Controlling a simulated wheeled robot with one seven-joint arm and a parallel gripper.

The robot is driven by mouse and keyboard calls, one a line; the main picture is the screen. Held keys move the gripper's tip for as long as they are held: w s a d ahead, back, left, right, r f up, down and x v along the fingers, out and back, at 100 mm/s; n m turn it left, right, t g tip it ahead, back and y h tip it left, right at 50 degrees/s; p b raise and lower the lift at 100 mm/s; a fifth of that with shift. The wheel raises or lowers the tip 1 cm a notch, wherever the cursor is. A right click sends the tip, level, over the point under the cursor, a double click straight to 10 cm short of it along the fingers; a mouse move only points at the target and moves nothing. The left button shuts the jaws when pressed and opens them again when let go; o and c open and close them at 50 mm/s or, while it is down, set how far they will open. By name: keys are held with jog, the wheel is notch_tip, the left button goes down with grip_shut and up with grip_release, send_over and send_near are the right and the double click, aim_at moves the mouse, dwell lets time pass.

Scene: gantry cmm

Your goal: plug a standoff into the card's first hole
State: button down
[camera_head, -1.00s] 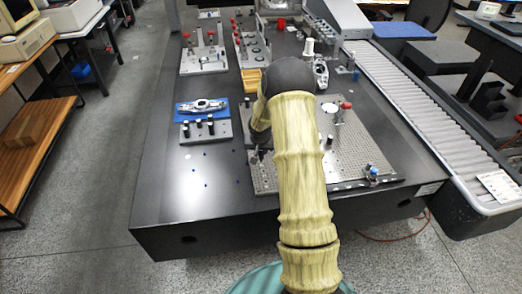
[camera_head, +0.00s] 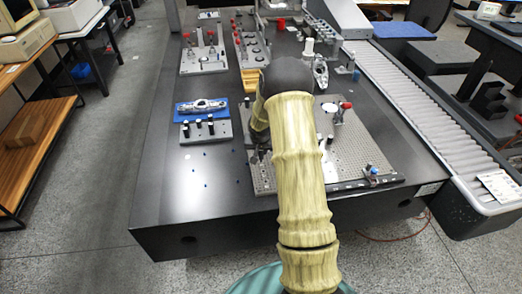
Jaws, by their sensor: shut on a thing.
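My gripper (camera_head: 259,150) shows only as a small dark shape left of my sleeved forearm, low over the left side of a perforated grey plate (camera_head: 350,160). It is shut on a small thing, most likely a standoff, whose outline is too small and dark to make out. Several black-topped posts, possibly standoffs, stand upright in a row on a grey block (camera_head: 222,137) to the left of the gripper. I cannot make out the card or its first hole for sure. My forearm hides part of the perforated plate.
A blue tray (camera_head: 180,108) with a metal part lies behind the grey block. A red-topped fixture (camera_head: 340,113) and a blue-topped one (camera_head: 372,171) stand on the plate. A roller conveyor (camera_head: 425,110) runs along the right. The dark table (camera_head: 165,195) is mostly clear at front left.

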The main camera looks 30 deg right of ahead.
jog(key=shift+f+b, duration=0.8)
jog(key=shift+f, duration=0.1)
dwell(0.4)
jog(key=c, duration=1.2)
grip_release()
jog(key=shift+r, duration=0.15)
jog(key=p+v, duration=0.1)
jog(key=v, duration=1.6)
jog(key=shift+a, duration=0.1)
